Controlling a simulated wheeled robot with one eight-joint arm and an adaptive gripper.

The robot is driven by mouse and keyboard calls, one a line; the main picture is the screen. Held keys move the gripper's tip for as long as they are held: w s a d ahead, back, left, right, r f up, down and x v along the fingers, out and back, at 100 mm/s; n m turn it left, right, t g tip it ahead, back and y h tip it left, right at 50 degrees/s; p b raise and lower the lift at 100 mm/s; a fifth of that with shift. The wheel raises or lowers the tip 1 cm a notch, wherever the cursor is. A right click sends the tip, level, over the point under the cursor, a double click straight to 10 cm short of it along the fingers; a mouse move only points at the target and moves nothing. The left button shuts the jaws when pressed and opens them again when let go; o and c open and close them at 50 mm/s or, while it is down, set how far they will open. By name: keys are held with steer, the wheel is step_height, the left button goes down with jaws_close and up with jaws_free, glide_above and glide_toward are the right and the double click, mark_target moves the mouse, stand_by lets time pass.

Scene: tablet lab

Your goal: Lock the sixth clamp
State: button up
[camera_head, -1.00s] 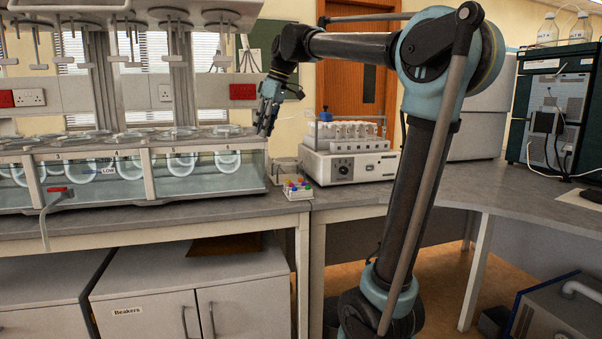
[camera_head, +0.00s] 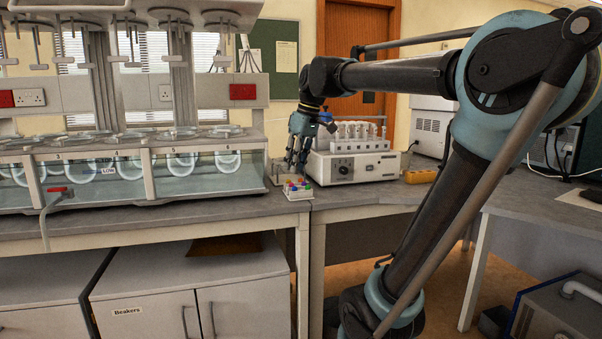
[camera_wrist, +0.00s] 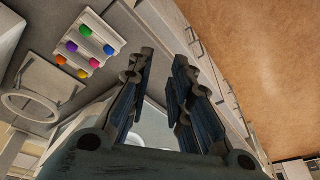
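I cannot make out any clamp for certain in either view. The water-bath apparatus (camera_head: 110,195) with several round vessels stands on the left bench, with round lids along its top. My gripper (camera_head: 297,166) points down just right of the bath, above a small white tray (camera_head: 300,197) of coloured pieces. In the wrist view my gripper (camera_wrist: 160,98) has its two dark fingers well apart, with nothing between them. The tray (camera_wrist: 103,22) lies to the upper left of the fingers there, clear of them.
A white benchtop device with a rack of tubes (camera_head: 352,166) stands just right of my gripper. A yellow item (camera_head: 420,176) lies farther right on the bench. A pale ring-shaped part (camera_wrist: 30,106) shows left in the wrist view. The front strip of bench (camera_head: 215,211) is clear.

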steer(key=shift+s+d+f+m, duration=0.3)
steer(key=shift+s+d+f, duration=0.6)
steer(key=shift+f, duration=0.25)
steer(key=shift+r, duration=0.1)
jaws_close()
steer(key=w+a+r+n+t+h, duration=0.1)
steer(key=w+a+r+n+h, duration=0.1)
steer(key=a+r+n, duration=1.1)
steer(key=w+a+r+n+t+h, duration=0.1)
steer(key=a+r+n+t, duration=0.1)
steer(key=a+r+n, duration=0.85)
steer(key=shift+n, duration=0.45)
steer(key=w+a+f, duration=0.1)
steer(key=w+f, duration=0.1)
steer(key=f, duration=0.2)
steer(key=w+a+f, duration=0.1)
steer(key=w+f, duration=0.1)
steer(key=f, duration=0.2)
steer(key=w+a+f, duration=0.2)
steer(key=f, duration=0.1)
steer(key=shift+w+f, duration=0.15)
steer(key=shift+f, duration=0.25)
steer(key=shift+w+d, duration=0.15)
steer(key=shift+w, duration=0.55)
